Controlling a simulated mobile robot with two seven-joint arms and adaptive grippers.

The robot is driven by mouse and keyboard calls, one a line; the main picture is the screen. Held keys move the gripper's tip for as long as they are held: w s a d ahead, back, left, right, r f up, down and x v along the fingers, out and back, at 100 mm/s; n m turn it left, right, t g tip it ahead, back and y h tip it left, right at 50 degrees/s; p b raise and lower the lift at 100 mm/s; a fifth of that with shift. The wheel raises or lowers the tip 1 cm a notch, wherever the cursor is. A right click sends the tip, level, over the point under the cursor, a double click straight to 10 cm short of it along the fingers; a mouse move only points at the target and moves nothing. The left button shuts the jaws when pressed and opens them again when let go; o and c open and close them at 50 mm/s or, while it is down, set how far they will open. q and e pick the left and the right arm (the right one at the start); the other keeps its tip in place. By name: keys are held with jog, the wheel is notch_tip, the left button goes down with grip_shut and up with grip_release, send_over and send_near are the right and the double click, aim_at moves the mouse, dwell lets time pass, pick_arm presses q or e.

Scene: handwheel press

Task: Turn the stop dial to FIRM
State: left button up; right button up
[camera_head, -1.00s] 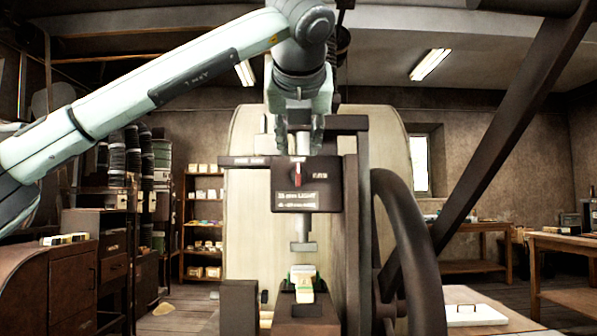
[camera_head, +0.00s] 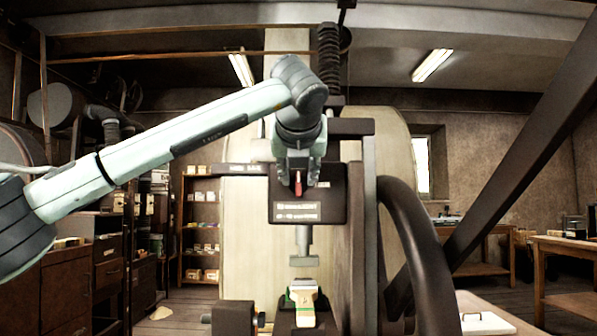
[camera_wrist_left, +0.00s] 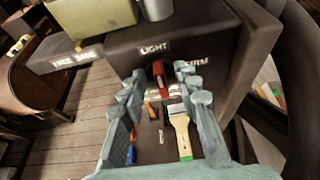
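The stop dial's red pointer (camera_head: 298,184) is on the dark front block of the press (camera_head: 290,207). In the left wrist view the red pointer (camera_wrist_left: 158,76) stands under the word LIGHT and points toward it. The word FIRM (camera_wrist_left: 190,62) is to its right, partly hidden by a finger, and a FREE label (camera_wrist_left: 77,61) is to the left. My left gripper (camera_head: 297,182) is at the block, pointing down in the head view. Its fingers (camera_wrist_left: 160,84) are open on either side of the pointer; contact cannot be told. My right gripper is not in view.
A large handwheel (camera_head: 415,250) and a slanting dark beam (camera_head: 520,150) are to the right. Shelves (camera_head: 202,225) stand behind on the left.

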pick_arm(q)
grip_shut()
